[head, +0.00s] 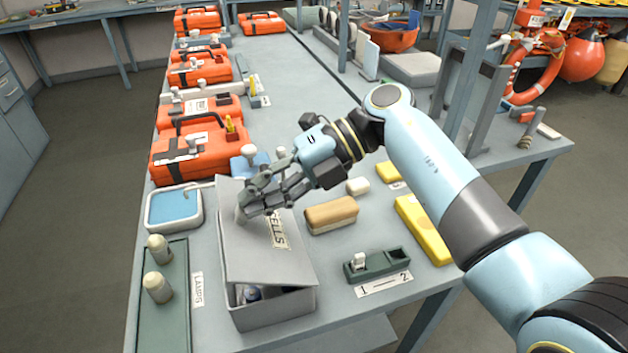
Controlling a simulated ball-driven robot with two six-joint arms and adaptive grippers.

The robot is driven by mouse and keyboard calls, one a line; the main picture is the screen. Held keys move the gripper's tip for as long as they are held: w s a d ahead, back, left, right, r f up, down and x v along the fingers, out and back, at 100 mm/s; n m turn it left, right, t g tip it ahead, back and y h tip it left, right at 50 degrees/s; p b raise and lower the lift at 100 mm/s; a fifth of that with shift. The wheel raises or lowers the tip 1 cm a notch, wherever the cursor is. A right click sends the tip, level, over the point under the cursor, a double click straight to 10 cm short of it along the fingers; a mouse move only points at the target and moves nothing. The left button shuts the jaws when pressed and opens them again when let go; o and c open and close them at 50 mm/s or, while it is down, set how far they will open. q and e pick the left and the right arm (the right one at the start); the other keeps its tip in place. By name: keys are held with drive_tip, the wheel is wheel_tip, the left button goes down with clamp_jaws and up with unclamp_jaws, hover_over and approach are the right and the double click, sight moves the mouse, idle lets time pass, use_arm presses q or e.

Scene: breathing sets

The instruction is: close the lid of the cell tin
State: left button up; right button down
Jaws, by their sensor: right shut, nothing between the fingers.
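The cell tin (275,311) is a grey box near the front of the bench. Its grey lid (262,252) carries a "CELLS" label and is tilted, partly open. The fingers hide part of the lid's far edge. My left gripper is not in view.
A green tray (165,310) with pale lamps stands left of the tin, and a blue-topped dish (174,208) behind it. A tan brush-like block (331,214), a dark green holder (377,264) and a yellow case (424,232) lie to the right. Orange cases (197,151) line the bench behind.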

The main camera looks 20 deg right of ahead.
sight(242, 209)
drive_tip(key=x, duration=0.1)
drive_tip(key=b+x, duration=0.1)
drive_tip(key=x, duration=0.1)
drive_tip(key=shift+d+f, duration=0.15)
drive_tip(key=shift+f, duration=0.2)
drive_tip(key=shift+a+f+b, duration=0.35)
drive_tip(key=shift+a+f, duration=0.2)
drive_tip(key=shift+f, duration=0.15)
drive_tip(key=shift+a+f+b, duration=0.35)
drive_tip(key=shift+a+f, duration=0.2)
drive_tip(key=shift+f, duration=0.2)
